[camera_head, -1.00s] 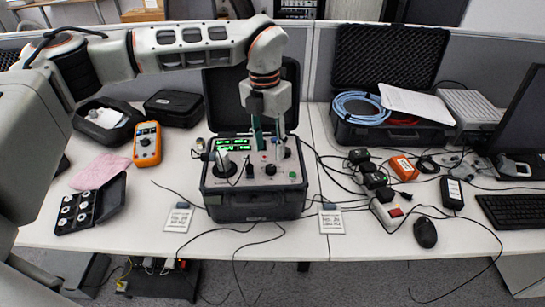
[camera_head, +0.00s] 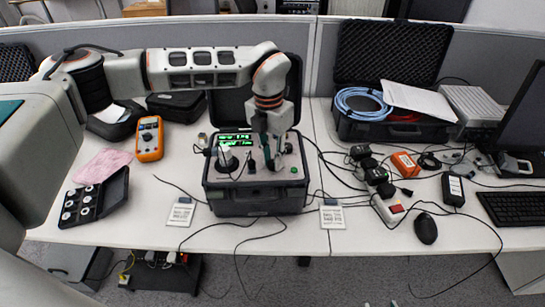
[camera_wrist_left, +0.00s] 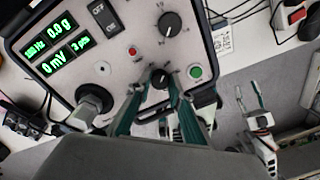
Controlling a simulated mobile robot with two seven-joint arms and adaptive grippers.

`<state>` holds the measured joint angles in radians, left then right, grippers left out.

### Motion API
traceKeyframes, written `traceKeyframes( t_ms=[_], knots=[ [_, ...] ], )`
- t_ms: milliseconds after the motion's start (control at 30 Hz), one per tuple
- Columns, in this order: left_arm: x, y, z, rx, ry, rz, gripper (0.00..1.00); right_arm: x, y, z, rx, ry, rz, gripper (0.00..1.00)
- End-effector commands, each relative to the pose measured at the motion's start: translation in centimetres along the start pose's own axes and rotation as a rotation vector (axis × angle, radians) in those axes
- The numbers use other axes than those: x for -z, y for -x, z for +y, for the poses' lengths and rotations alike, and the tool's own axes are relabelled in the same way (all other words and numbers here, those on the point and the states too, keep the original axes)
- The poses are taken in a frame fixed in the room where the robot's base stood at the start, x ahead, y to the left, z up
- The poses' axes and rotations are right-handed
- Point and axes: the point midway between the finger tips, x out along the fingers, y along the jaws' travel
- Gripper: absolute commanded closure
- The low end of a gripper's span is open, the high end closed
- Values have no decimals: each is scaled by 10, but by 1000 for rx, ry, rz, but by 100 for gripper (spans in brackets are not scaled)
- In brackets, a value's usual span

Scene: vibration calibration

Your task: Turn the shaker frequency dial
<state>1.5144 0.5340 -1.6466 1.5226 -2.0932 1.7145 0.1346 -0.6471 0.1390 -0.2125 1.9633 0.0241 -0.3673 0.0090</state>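The shaker unit (camera_head: 256,203) is an open black case with a grey panel, and green readouts show at the panel's left. In the left wrist view, a small black dial (camera_wrist_left: 160,78) lies between the fingertips of my left gripper (camera_wrist_left: 161,86). The fingers are apart on either side of it; I cannot tell if they touch it. A larger black dial (camera_wrist_left: 170,24) with white marks sits farther up the panel. In the head view, my left gripper (camera_head: 272,163) is low over the panel's right half. My right gripper (camera_wrist_left: 249,92) is open and empty, beyond the case.
A red button (camera_wrist_left: 132,51) and a green button (camera_wrist_left: 195,72) are close by. An orange meter (camera_head: 149,139) lies left of the case. Cables run across the table (camera_head: 160,225) in front.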

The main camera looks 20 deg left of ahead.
Motion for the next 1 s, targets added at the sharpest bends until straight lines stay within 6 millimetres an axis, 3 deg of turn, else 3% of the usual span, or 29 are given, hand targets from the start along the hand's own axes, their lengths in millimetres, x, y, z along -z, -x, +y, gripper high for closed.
traceKeyframes(
  t_ms=[433,1000],
  knots=[
    [0,0,0,0,111,-7,100,-7,-2,-1,1,1,-8,60],
    [1,-1,1,1,621,-36,100,-14,-7,-2,1,0,-5,60]
  ],
)
